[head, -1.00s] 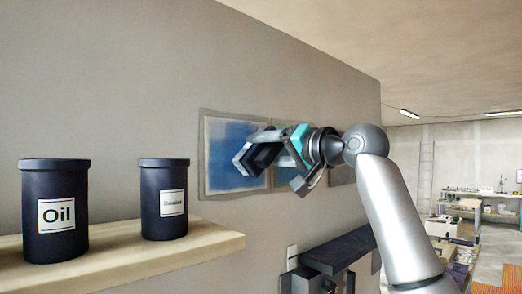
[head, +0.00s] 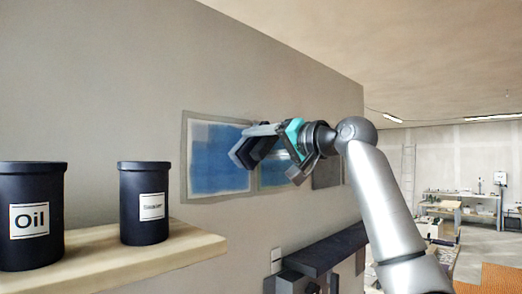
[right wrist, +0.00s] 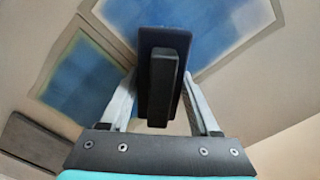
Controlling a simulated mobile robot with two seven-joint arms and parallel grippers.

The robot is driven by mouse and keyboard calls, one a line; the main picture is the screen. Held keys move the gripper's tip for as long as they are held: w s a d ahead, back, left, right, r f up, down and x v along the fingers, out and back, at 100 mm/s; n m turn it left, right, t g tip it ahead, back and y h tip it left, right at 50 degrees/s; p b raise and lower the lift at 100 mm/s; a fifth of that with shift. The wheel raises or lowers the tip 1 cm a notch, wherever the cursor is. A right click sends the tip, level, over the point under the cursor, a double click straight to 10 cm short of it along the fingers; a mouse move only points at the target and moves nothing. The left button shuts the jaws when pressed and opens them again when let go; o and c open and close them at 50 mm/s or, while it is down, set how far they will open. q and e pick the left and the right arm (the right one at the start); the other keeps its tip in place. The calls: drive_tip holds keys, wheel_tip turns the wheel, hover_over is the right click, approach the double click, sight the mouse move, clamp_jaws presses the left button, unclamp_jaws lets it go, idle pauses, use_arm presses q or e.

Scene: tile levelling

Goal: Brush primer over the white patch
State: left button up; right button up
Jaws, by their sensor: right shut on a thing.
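A patch on the wall (head: 212,165) shows mostly blue paint, with a thin pale strip along its edges and a grey frame around it. It also shows at the top of the right wrist view (right wrist: 215,40). My right gripper (head: 272,146) is shut on a dark, block-like brush (head: 241,152). In the right wrist view the brush (right wrist: 145,62) lies over the patch's edge; I cannot tell if it touches. The brush and gripper hide part of the patch's right side. My left gripper is not in view.
A second blue patch (head: 272,175) and a dark grey panel (head: 327,172) follow to the right on the wall. A wooden shelf (head: 185,250) with an Oil can (head: 32,190) and another dark can (head: 143,185) stands at left. Dark boxes (head: 318,260) sit below the patches.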

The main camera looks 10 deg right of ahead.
drive_tip(key=shift+s+a+b, duration=0.4)
drive_tip(key=shift+s+a, duration=0.05)
drive_tip(key=shift+a, duration=0.2)
drive_tip(key=shift+s+a+b, duration=0.3)
drive_tip(key=shift+s+a, duration=0.25)
drive_tip(key=shift+a, duration=0.2)
drive_tip(key=shift+s+a+b, duration=0.3)
drive_tip(key=shift+s+a, duration=0.25)
drive_tip(key=shift+a, duration=0.15)
drive_tip(key=shift+s+a+b, duration=0.35)
drive_tip(key=shift+s+a, duration=0.5)
drive_tip(key=shift+a, duration=0.3)
drive_tip(key=shift+s+a+b, duration=0.35)
drive_tip(key=shift+s+a, duration=0.45)
drive_tip(key=shift+a, duration=0.4)
drive_tip(key=shift+s+a+b, duration=0.35)
drive_tip(key=shift+s+a, duration=0.5)
drive_tip(key=shift+a, duration=0.3)
drive_tip(key=shift+s+d, duration=0.1)
drive_tip(key=shift+b+v, duration=1.4)
drive_tip(key=shift+v, duration=1.5)
drive_tip(key=shift+b+v, duration=0.6)
drive_tip(key=shift+v, duration=0.9)
